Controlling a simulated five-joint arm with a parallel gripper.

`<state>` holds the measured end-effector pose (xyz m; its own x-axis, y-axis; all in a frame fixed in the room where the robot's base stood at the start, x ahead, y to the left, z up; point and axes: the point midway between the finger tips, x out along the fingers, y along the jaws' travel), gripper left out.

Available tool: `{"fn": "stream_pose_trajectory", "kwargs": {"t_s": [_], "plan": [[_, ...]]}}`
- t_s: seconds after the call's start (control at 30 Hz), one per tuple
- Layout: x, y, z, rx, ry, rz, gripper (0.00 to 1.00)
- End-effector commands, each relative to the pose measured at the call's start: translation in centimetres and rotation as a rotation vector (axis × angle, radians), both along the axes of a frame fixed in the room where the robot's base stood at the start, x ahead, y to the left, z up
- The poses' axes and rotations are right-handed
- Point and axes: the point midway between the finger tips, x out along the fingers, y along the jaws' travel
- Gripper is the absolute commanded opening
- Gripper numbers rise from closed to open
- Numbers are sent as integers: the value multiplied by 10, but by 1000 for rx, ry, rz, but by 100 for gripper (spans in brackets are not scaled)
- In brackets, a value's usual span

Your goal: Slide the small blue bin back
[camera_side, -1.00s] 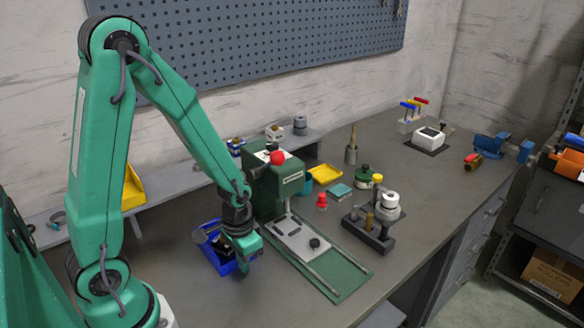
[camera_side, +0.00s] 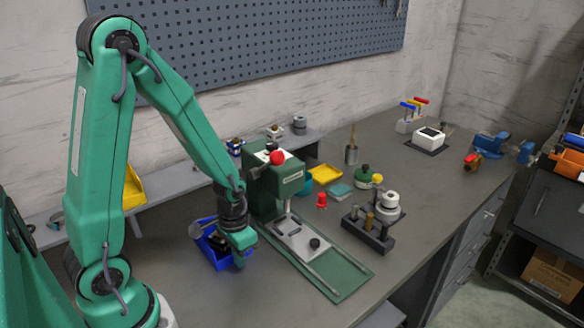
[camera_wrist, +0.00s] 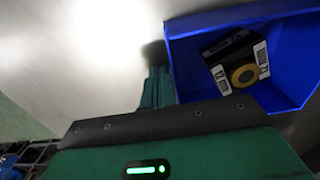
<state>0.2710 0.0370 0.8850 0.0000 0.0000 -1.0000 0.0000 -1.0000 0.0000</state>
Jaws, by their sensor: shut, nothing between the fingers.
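The small blue bin (camera_side: 212,259) stands on the grey bench, left of the green press. In the wrist view the bin (camera_wrist: 187,57) fills the upper right, open towards me. A black box (camera_wrist: 236,60) with white labels and a yellow ring lies inside it. My gripper (camera_side: 241,262) is low at the bin's right side in the side view and hides part of it. In the wrist view my shut, empty green fingers (camera_wrist: 158,84) are just left of the bin's wall. I cannot tell whether they touch it.
The green press (camera_side: 277,185) with its long base plate (camera_side: 330,278) stands close to the right of my gripper. A grey raised shelf (camera_side: 170,192) runs along the wall behind. Bare bench lies in front of the bin.

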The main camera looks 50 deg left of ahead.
Motion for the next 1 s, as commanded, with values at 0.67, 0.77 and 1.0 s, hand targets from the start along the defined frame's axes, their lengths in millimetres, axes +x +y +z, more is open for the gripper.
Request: {"fn": "stream_pose_trajectory", "kwargs": {"t_s": [0.67, 0.77, 1.0], "plan": [[0, 7, 0, 0, 0, 1, 0], [0, 11, 0, 0, 0, 2, 0], [0, 19, 0, 0, 0, 2, 0]]}}
